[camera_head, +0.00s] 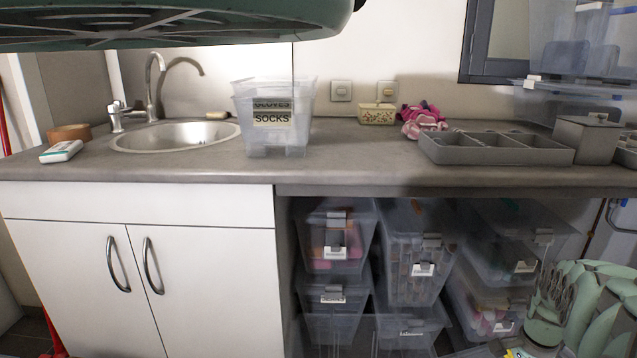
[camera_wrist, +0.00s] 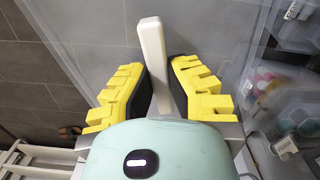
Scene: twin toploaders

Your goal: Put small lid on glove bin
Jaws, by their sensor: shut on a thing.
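Two clear bins stand nested on the counter right of the sink. A "GLOVES" label (camera_head: 272,104) shows just above the "SOCKS" label (camera_head: 272,119), partly covered; I cannot tell which bin is the inner one. No lid shows on their top. My gripper (camera_wrist: 158,68) has yellow fingers and is shut on a pale bar-like handle (camera_wrist: 153,40). A large clear panel, apparently the lid (camera_wrist: 58,52), spreads around that handle. In the head view, my gripper is low at the right, mostly cut off, below the counter and away from the bins.
Clear bins with labels, such as one bin (camera_head: 335,250), are stacked under the counter near my gripper. A grey divided tray (camera_head: 495,160) and grey box (camera_head: 587,138) stand at right. A small floral box (camera_head: 377,114) is behind. Bare counter lies between bins and tray.

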